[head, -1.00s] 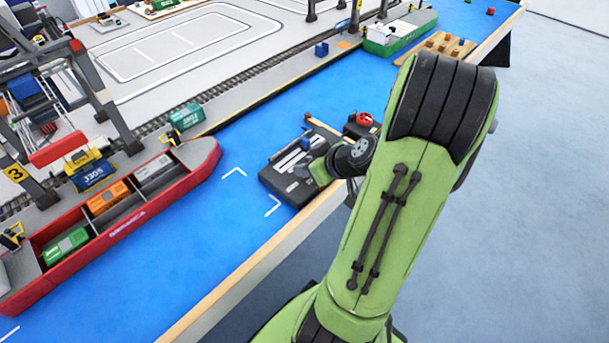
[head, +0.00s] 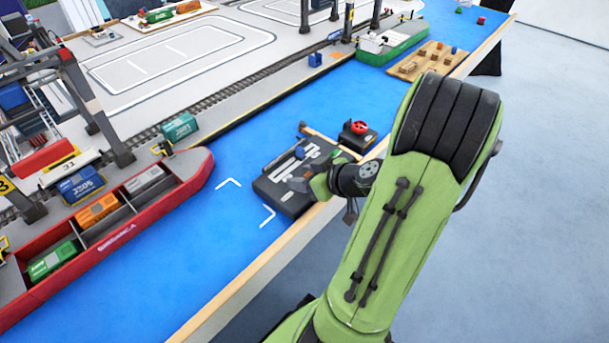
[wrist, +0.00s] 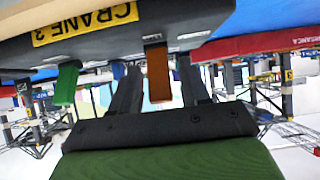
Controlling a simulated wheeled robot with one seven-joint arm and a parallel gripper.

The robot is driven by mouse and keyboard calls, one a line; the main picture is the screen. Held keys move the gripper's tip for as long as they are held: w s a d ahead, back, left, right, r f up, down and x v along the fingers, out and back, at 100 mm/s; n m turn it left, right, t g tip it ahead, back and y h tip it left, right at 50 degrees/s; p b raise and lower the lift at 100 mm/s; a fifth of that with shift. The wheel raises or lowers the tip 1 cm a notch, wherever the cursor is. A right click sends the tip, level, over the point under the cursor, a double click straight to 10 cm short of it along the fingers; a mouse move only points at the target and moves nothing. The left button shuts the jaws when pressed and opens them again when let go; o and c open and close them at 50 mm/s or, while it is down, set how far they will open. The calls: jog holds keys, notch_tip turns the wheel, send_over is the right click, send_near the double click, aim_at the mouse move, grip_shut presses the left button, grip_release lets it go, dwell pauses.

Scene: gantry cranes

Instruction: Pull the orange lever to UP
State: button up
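The dark control box (head: 272,188) stands at the blue table's near edge in the head view. In the wrist view its face carries a yellow "CRANE 3" label (wrist: 85,22). The orange lever (wrist: 158,76) stands out from the box between my two dark fingers. My gripper (wrist: 159,84) is open, with a finger on each side of the lever and visible gaps. In the head view my gripper (head: 303,183) is over the box and hides the orange lever. I cannot read any UP mark.
A green lever (wrist: 65,84) stands to the left of the orange one in the wrist view. A blue lever knob (head: 299,152) shows on the box. A box with a red knob (head: 359,127) is just behind. A red ship (head: 110,236) lies left, with blue table between.

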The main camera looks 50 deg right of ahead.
jog(key=p+v, duration=0.4)
jog(key=v, duration=1.1)
jog(key=shift+s+r, duration=0.25)
jog(key=shift+s, duration=0.05)
dwell(1.9)
jog(key=w+a+r+n+g, duration=0.15)
jog(key=a+g, duration=0.25)
jog(key=a, duration=0.6)
jog(key=w+a+r+g, duration=0.1)
jog(key=w+a+g, duration=0.2)
jog(key=a, duration=0.7)
jog(key=s+a+r+m+t+p, duration=0.1)
jog(key=s+a+r+m+p, duration=0.1)
jog(key=r+p, duration=1.2)
notch_tip(320, 180, up, 4)
jog(key=shift+s+a+f, duration=0.25)
jog(key=shift+s+a, duration=0.1)
jog(key=shift+a, duration=0.35)
